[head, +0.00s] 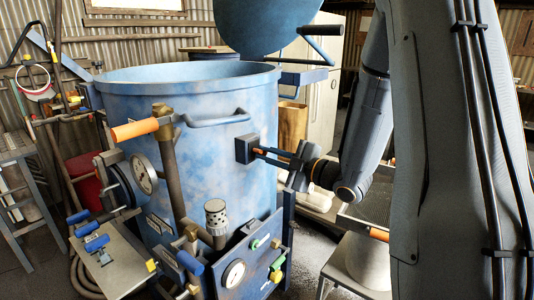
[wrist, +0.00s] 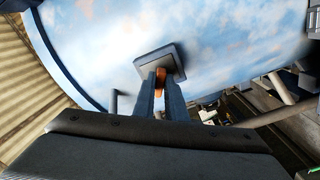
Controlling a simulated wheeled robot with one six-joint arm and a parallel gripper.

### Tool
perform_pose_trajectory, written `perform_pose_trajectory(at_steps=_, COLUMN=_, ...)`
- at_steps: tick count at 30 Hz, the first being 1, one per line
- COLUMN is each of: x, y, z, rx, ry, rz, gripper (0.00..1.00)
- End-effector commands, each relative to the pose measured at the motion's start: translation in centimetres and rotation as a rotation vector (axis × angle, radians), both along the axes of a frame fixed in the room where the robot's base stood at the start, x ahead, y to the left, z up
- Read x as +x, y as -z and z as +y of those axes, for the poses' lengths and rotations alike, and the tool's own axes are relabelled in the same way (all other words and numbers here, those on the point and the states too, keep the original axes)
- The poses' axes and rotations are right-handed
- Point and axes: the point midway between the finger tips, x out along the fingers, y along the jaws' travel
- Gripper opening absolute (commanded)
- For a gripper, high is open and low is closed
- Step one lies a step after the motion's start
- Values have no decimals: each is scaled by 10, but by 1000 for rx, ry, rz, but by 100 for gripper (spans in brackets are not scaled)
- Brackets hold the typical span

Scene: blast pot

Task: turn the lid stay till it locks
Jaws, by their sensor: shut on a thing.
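The blue pot (head: 190,140) stands open, with its round blue lid (head: 268,22) raised above the rim at the back. A dark square mount (head: 244,149) sits on the pot's right side, and it shows in the wrist view (wrist: 159,62) too. A small orange piece, seemingly the lid stay's handle (wrist: 160,77), sticks out from that mount. My gripper (head: 259,153) reaches in from the right with its two fingers on either side of the orange piece, shut on it. The fingers hide most of the piece, so I cannot tell its turn angle or whether it is locked.
A panel with another gauge (head: 234,273) is low in front. A blue rail handle (head: 215,118) is left of the mount. A stool (head: 355,265) stands below my arm.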

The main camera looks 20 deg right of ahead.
Motion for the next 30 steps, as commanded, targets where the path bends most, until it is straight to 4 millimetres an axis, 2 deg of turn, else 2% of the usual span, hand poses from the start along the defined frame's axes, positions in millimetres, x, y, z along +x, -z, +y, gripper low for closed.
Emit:
perform_pose_trajectory(at_steps=21, x=0, y=-2, z=-1, rx=544, ry=0, rz=399, gripper=0)
perform_pose_trajectory(at_steps=30, x=1, y=-2, z=-2, rx=723, ry=1, rz=528, gripper=0)
